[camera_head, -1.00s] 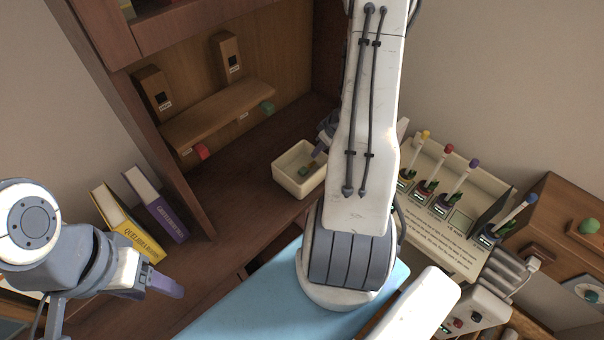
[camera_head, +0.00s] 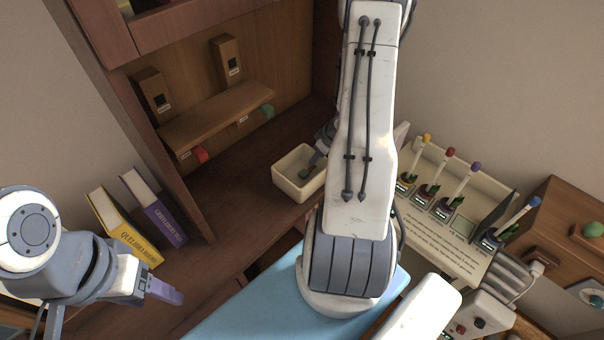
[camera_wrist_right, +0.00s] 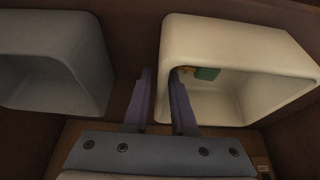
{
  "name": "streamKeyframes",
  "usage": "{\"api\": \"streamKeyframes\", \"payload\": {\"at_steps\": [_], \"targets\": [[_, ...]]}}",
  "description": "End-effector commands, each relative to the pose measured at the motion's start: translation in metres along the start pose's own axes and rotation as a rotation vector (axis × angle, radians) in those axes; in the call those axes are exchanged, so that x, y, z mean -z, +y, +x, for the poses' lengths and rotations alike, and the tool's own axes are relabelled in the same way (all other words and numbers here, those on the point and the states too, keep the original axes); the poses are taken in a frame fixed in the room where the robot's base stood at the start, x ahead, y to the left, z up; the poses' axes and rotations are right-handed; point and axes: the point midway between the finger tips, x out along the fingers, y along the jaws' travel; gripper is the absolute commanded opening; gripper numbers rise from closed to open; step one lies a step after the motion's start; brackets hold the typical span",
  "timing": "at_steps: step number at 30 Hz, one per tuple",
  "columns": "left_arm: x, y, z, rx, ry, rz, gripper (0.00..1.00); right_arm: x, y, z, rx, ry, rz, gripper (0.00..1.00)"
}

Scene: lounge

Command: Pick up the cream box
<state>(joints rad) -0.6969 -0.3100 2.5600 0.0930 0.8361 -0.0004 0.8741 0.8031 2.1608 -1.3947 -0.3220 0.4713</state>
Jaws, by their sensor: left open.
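The cream box (camera_head: 285,182) is an open, squarish container on the dark wooden surface, left of my right arm in the head view. It also shows in the right wrist view (camera_wrist_right: 240,38), with a small green item (camera_wrist_right: 207,73) inside. My right gripper (camera_wrist_right: 160,75) has its fingers apart, one inside the box and one outside, with the near side wall between them. I see no clear grip on the wall. In the head view, my arm hides most of this gripper. My left gripper (camera_head: 165,292) is open and empty at the lower left, away from the box.
A grey box (camera_wrist_right: 50,60) stands left of the cream box in the wrist view. A wooden shelf (camera_head: 215,115) rises behind. Yellow (camera_head: 122,230) and purple (camera_head: 155,208) books stand at left. A rack with colour-capped tubes (camera_head: 440,240) is at right.

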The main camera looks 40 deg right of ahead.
Motion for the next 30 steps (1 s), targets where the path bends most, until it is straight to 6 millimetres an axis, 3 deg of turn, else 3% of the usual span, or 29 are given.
{"api": "streamKeyframes", "payload": {"at_steps": [6, 9, 30], "targets": [[0.0, 0.0, 0.0, 0.0, 0.0, 0.0, 0.61, -0.0001, -0.0001, 0.0003, 0.0, 0.0, 0.0, 0.25], [0.0, 0.0, 0.0, 0.0, 0.0, 0.0, 0.61, -0.0002, -0.0001, 0.0003, 0.0, 0.0, 0.0, 0.0], [0.0, 0.0, 0.0, 0.0, 0.0, 0.0, 0.61, -0.0001, 0.0, 0.0002, 0.0, 0.0, 0.0, 0.0]]}}
